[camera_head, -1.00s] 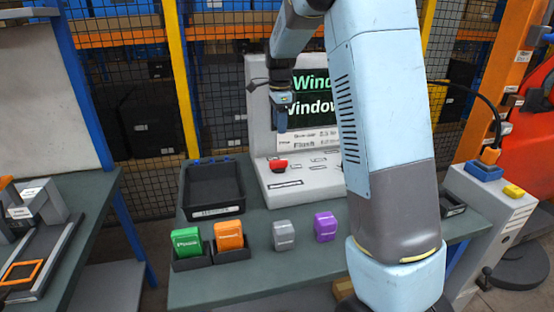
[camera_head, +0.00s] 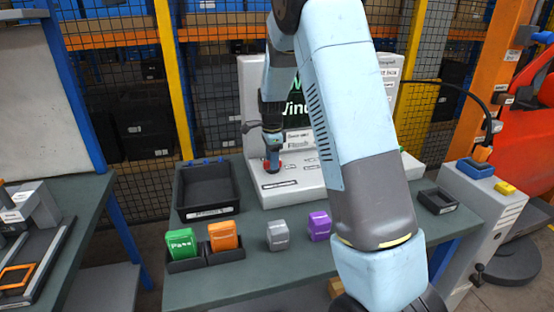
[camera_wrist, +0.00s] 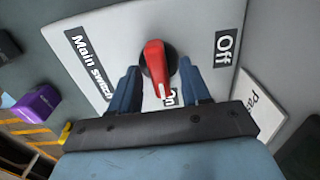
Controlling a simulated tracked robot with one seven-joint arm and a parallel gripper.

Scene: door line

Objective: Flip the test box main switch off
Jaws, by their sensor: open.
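The main switch is a red lever (camera_wrist: 156,68) on a dark round base on the light grey test box (camera_head: 300,187). In the wrist view its tip points toward a partly covered label; the "Off" label (camera_wrist: 227,48) is to the right and the "Main switch" label (camera_wrist: 92,66) to the left. My gripper (camera_wrist: 160,85) is open, with one blue finger on each side of the lever. I cannot tell whether a finger touches it. In the head view my gripper (camera_head: 272,164) is down over the switch and hides most of the red.
A black tray (camera_head: 208,188) stands left of the test box. Green (camera_head: 181,243), orange (camera_head: 224,236), grey (camera_head: 278,235) and purple (camera_head: 319,226) blocks stand along the table front.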

